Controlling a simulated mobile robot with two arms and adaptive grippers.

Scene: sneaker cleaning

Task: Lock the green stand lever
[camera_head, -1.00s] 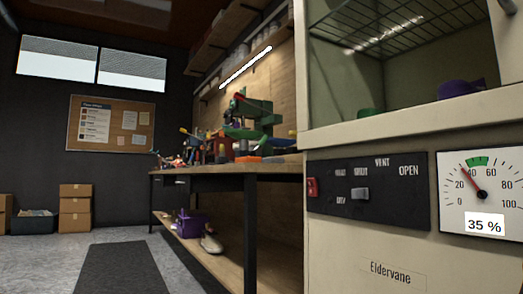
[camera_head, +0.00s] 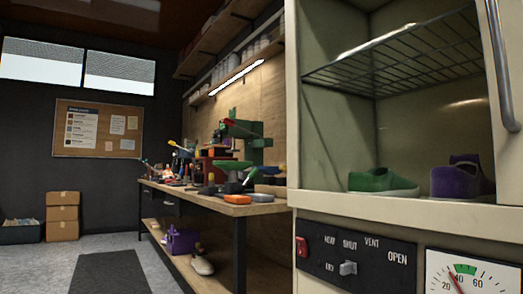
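A green stand (camera_head: 246,131) rises upright at the back of the wooden workbench (camera_head: 262,209), in the middle of the view. A small red-tipped part (camera_head: 229,122) shows at its upper left; I cannot tell whether this is its lever or whether it is locked. Tools and boxes in front hide the stand's lower part. Neither of my grippers is in view.
A pale cabinet (camera_head: 393,219) fills the right side, with a green shoe (camera_head: 382,182) and a purple shoe (camera_head: 462,177) inside. Its control panel (camera_head: 353,258) is below. Grey floor with a dark mat (camera_head: 108,275) lies left of the bench. Cardboard boxes (camera_head: 62,216) stand at the far wall.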

